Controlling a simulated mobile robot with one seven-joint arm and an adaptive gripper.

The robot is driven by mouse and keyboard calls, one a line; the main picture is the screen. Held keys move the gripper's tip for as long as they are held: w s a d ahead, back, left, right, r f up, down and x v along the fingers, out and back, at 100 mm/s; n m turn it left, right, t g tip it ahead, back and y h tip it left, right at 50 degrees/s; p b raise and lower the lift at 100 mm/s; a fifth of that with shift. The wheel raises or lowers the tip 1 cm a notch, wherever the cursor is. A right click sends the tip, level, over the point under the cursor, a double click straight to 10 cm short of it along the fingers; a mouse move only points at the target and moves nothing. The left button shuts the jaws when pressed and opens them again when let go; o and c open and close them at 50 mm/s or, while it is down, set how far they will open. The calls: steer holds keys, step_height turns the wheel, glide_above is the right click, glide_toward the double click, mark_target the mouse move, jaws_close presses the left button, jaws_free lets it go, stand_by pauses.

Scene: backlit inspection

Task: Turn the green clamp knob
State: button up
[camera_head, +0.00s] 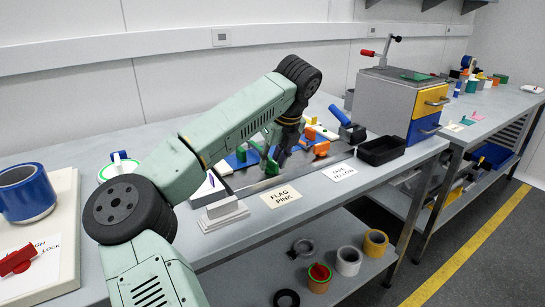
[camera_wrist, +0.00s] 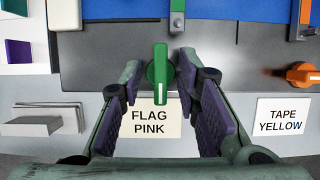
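The green clamp knob (camera_wrist: 160,70) is in the middle of the wrist view, its long handle pointing up and down the picture, on the front of a dark grey fixture (camera_wrist: 95,62). My gripper (camera_wrist: 160,84) is open, with one purple-padded finger on each side of the knob and a visible gap on both sides. Nothing is held. In the head view my gripper (camera_head: 280,150) is low over the bench beside green parts. My arm and gripper partly hide that spot, and I cannot tell there which green part is the knob.
An orange knob (camera_wrist: 302,75) sits to the right on the same fixture. Cards reading FLAG PINK (camera_wrist: 152,124) and TAPE YELLOW (camera_wrist: 283,116) lie in front. A grey stepped block (camera_wrist: 45,122) is at left. A black tray (camera_head: 381,151) stands right of the fixture.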

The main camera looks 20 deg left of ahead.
steer(key=shift+c, duration=0.4)
jaws_close()
